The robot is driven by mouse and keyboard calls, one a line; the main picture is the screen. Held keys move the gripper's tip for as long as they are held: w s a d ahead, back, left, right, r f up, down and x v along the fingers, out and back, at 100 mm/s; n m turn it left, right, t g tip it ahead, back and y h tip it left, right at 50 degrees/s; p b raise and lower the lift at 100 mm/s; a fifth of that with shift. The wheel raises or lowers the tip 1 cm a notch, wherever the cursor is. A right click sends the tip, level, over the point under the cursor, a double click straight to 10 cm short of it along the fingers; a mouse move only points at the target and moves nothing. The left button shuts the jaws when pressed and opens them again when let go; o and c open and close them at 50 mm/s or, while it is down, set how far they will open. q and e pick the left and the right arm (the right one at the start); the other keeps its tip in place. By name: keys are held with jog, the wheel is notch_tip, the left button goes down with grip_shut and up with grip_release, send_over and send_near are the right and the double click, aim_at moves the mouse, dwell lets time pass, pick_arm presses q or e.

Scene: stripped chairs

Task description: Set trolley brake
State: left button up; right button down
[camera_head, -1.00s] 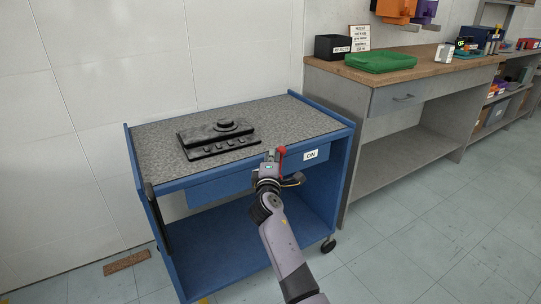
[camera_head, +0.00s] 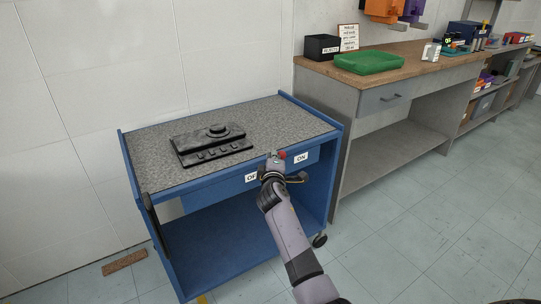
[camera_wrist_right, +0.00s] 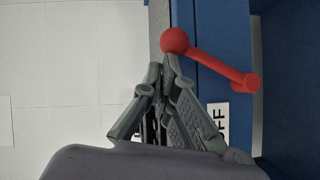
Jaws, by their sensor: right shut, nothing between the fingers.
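A blue trolley (camera_head: 332,165) with a grey speckled top stands against the wall. Its front rail carries a white OFF label (camera_head: 251,177) on the left and a white ON label (camera_head: 301,157) on the right. A red brake lever with a ball knob (camera_head: 282,154) sits between them, leaning up and towards the ON side. In the right wrist view the red lever (camera_wrist_right: 212,64) shows whole. My right gripper (camera_head: 274,157) is shut and empty, its tips (camera_wrist_right: 165,65) at the knob's OFF side, close to or touching it. My left gripper is out of view.
A black device (camera_head: 212,143) lies on the trolley top. A grey workbench (camera_head: 350,100) with a green tray (camera_head: 369,63) and a black bin (camera_head: 322,46) stands to the right. The floor (camera_head: 430,230) in front is clear.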

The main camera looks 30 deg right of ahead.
aim_at(285, 155)
jog(key=d, duration=0.2)
jog(key=shift+d+f, duration=0.15)
jog(key=shift+d, duration=0.2)
jog(key=shift+w+d+f, duration=0.1)
jog(key=shift+d+f, duration=0.1)
jog(key=shift+d, duration=0.3)
jog(key=shift+w+d+f, duration=0.1)
jog(key=shift+d+f, duration=0.1)
jog(key=shift+d, duration=0.25)
jog(key=shift+d+f, duration=0.35)
jog(key=shift+d, duration=0.25)
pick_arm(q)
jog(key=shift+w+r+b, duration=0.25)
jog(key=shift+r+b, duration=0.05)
pick_arm(e)
jog(key=shift+d, duration=0.1)
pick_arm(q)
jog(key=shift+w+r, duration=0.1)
